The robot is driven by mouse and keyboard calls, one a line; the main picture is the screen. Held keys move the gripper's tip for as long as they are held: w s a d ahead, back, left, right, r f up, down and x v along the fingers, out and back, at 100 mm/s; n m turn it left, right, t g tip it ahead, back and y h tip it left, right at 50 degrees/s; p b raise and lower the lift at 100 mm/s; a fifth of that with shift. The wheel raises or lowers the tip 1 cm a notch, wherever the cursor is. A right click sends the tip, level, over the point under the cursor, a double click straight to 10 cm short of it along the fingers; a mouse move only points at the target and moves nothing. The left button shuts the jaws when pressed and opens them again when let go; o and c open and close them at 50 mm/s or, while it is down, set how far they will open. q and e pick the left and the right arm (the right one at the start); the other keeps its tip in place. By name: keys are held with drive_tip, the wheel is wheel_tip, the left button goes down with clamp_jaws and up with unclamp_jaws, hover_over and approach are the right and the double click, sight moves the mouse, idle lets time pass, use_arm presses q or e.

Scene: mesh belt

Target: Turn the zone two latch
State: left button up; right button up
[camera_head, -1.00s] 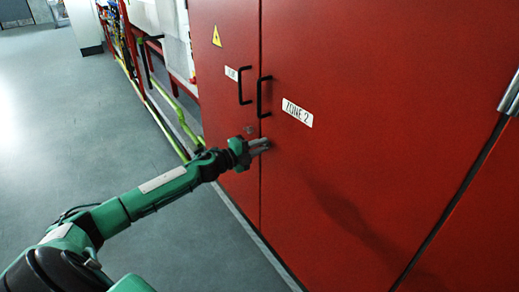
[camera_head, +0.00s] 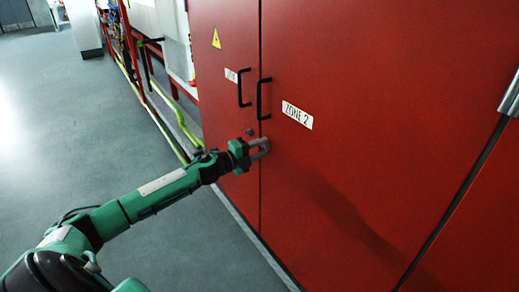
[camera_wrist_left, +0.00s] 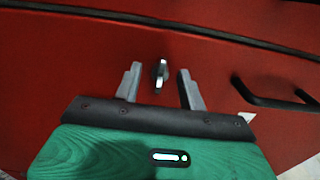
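The zone two latch (camera_wrist_left: 161,74) is a small metallic piece on the red door, seen in the left wrist view. My left gripper (camera_wrist_left: 158,72) is open, with one finger on each side of the latch and a visible gap to both. In the head view, my left gripper (camera_head: 265,147) is at the door below the "ZONE 2" label (camera_head: 297,114), and the latch is hidden or too small to tell there. Whether the fingertips touch the door is unclear. My right gripper is not in view.
Two black handles, the left one (camera_head: 244,88) and the right one (camera_head: 264,98), flank the door seam above the gripper. A small round fitting (camera_head: 249,131) sits on the left door. Yellow-green pipes (camera_head: 165,128) run along the left; the grey floor (camera_head: 75,130) is open.

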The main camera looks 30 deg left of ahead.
use_arm(q)
drive_tip(key=shift+s, duration=0.1)
drive_tip(key=shift+s+a+f+b, duration=0.15)
drive_tip(key=shift+s+a+b, duration=0.2)
drive_tip(key=shift+s, duration=0.25)
drive_tip(key=b+v, duration=0.3)
drive_tip(key=v, duration=0.9)
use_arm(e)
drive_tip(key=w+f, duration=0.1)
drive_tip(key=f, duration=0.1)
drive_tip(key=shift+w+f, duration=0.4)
use_arm(q)
drive_tip(key=shift+s+r, duration=0.1)
drive_tip(key=shift+r, duration=0.1)
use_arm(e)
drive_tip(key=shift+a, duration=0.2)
